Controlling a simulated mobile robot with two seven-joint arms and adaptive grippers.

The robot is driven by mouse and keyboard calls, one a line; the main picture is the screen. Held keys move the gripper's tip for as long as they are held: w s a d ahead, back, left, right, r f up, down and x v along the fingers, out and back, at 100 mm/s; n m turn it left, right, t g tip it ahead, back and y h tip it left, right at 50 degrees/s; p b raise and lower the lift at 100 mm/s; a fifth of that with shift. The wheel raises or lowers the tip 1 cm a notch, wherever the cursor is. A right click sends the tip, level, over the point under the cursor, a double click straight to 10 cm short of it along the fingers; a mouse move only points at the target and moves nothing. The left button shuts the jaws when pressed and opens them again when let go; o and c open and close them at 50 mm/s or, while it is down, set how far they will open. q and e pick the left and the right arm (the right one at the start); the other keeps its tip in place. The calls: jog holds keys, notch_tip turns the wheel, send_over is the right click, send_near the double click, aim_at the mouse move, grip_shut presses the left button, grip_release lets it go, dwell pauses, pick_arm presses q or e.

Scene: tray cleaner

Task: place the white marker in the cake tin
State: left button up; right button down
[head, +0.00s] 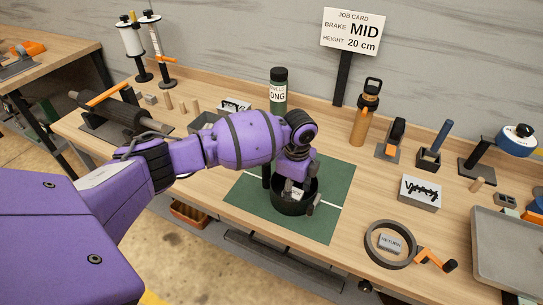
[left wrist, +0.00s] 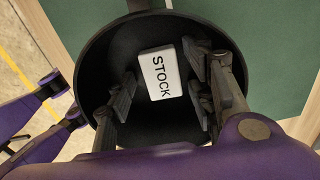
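A white block marked STOCK (left wrist: 158,75) lies inside a deep round black tin (left wrist: 95,60). In the head view this tin (head: 297,209) stands on a green mat, and the block (head: 296,193) shows partly behind the fingers. My left gripper (head: 290,185) reaches down into the tin. In the left wrist view its fingers (left wrist: 163,90) are apart on either side of the block, with gaps visible. A shallow dark ring-shaped tin (head: 370,229) to the right has a small block marked RETURN (head: 390,242) within it. My right gripper is not in view.
The green mat (head: 252,197) lies around the black tin. A dark green bottle (head: 279,88) stands behind it, and an orange bottle (head: 366,112) farther right. A box (head: 420,192), an orange-handled crank (head: 430,256) and a grey tray (head: 505,250) occupy the right side.

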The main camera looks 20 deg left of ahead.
pick_arm(q)
jog(key=shift+w, duration=0.1)
jog(key=shift+r, duration=0.15)
jog(key=shift+r, duration=0.35)
notch_tip(320, 180, up, 12)
jog(key=shift+f+p, duration=0.2)
jog(key=shift+p, duration=0.15)
